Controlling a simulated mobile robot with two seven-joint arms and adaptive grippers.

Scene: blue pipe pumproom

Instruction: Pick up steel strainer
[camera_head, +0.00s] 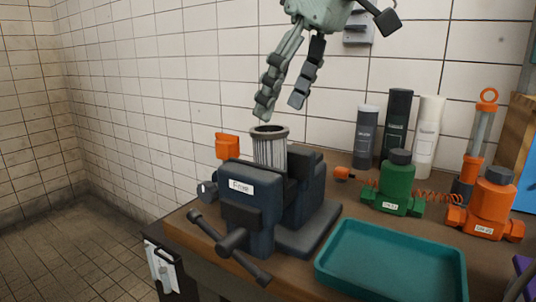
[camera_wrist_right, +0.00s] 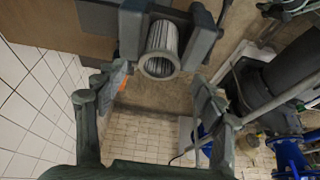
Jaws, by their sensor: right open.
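The steel strainer (camera_head: 270,150) is a ribbed grey cylinder with a rim at its top. It stands upright between the jaws of a dark blue bench vise (camera_head: 255,200), and its lower part is hidden by the vise. In the right wrist view the strainer (camera_wrist_right: 162,42) shows at the upper middle, its round open end facing the camera, with the vise jaws (camera_wrist_right: 197,38) on both sides. My right gripper (camera_head: 281,109) is open and empty just above the strainer, its fingers pointing down and apart from it. My left gripper does not show.
The vise is on a brown workbench (camera_head: 183,228) against a white tiled wall. A teal tray (camera_head: 392,262) is at the front right. Green (camera_head: 397,185) and orange (camera_head: 490,205) bottles and several tall canisters (camera_head: 428,137) stand right. An orange object (camera_head: 228,146) is behind the vise.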

